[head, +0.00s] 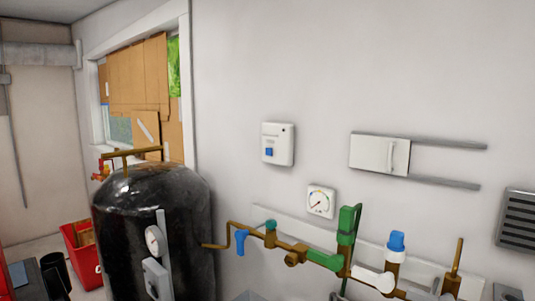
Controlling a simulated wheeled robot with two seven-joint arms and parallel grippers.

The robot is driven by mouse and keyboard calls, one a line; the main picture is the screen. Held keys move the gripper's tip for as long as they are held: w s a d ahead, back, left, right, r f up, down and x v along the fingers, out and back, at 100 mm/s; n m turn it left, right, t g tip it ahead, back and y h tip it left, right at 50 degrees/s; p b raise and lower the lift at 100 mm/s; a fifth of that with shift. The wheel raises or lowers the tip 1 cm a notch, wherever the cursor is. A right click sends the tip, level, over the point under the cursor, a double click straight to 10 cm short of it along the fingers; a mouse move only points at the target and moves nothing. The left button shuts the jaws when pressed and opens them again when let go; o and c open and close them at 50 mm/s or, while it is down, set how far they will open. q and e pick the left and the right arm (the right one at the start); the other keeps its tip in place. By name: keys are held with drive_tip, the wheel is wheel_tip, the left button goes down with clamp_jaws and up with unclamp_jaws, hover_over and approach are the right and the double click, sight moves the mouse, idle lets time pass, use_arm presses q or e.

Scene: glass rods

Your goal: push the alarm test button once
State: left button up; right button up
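A white wall box (285,144) hangs on the grey wall near the middle of the head view. It bears a blue square button (269,152) at its lower left, a small dark dot at its upper right and a label too small to read. It looks like the alarm unit, but I cannot confirm this from the label. Nothing touches the box or the button. Neither of my grippers shows in the view.
A black tank (120,215) stands at the left, before a boarded window (140,80). Brass pipework with a green valve (346,225) and a blue-capped valve (396,243) runs below a gauge (320,201). A white sliding panel (379,155) is right of the box. A red bin (82,262) is lower left.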

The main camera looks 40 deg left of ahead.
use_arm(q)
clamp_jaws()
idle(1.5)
